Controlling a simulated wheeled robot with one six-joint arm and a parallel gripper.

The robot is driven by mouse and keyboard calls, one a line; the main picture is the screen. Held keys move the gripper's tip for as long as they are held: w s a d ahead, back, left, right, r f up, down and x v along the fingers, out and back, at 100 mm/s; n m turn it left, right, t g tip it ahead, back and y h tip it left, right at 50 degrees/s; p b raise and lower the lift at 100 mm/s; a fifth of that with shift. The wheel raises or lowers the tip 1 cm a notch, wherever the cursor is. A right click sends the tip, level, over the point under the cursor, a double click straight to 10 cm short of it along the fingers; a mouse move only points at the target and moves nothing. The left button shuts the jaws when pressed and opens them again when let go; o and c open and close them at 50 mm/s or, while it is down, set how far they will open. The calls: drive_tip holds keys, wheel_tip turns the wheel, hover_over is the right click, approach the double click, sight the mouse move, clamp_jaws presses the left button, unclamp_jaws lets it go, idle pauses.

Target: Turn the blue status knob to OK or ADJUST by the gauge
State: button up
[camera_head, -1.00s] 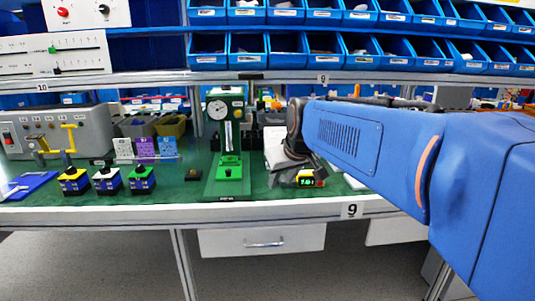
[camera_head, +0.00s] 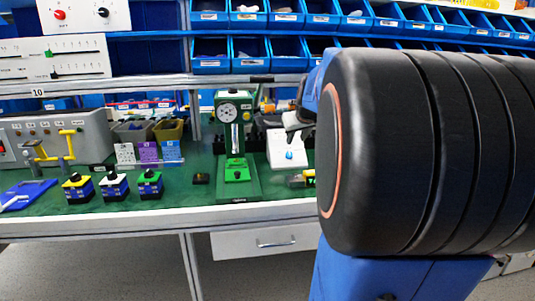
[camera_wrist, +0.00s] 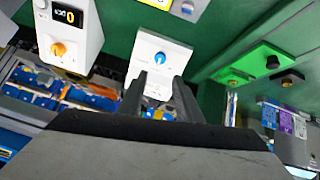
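The blue status knob (camera_head: 289,155) sits on a white sloped box (camera_head: 277,153) to the right of the green gauge stand (camera_head: 235,150) with its round dial (camera_head: 228,113). In the wrist view the knob (camera_wrist: 160,58) is on the white panel, just beyond my fingertips. My gripper (camera_wrist: 159,78) is open, its two dark fingers apart and pointing toward the knob, with nothing between them. It appears not to touch the knob. The panel's printed labels and the dial reading are too small to read. In the head view my gripper (camera_head: 293,131) is above the box.
A white unit with a display and an orange knob (camera_wrist: 58,49) stands left of the box in the wrist view. Three small coloured blocks with knobs (camera_head: 113,185) stand at the left on the green bench. Blue bins (camera_head: 249,54) line the shelf above. My arm hides the right side.

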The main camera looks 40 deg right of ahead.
sight(289, 154)
drive_tip(key=x, duration=1.4)
drive_tip(key=shift+f, duration=0.15)
drive_tip(key=c, duration=0.8)
